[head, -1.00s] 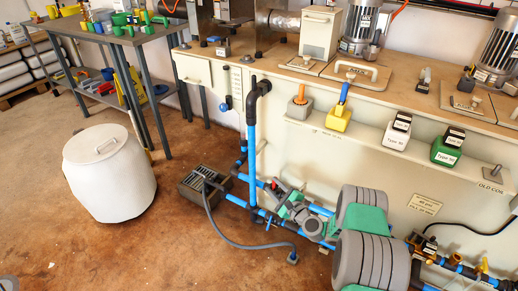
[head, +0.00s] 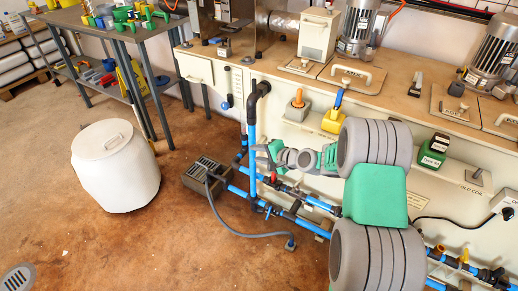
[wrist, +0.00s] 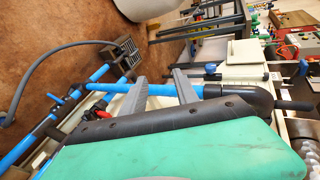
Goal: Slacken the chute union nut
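My gripper (head: 262,157) is beside the vertical blue pipe (head: 251,120) at the front of the cream cabinet. In the wrist view its two grey fingers (wrist: 159,78) are spread apart with nothing between the tips. The blue pipe (wrist: 115,88) passes behind the fingers there and meets a black elbow (wrist: 256,98); whether they touch it I cannot tell. The head view shows a black elbow (head: 260,89) at the top of the pipe. I cannot pick out the chute union nut for certain; my arm hides part of the low pipework.
A grey drain box (head: 207,174) with a grey hose (head: 228,225) sits on the floor. A white drum (head: 116,166) stands at left. Low blue pipes with a red-handled valve (head: 281,187) run under my arm. The brown floor in front is open, with a floor drain (head: 18,278).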

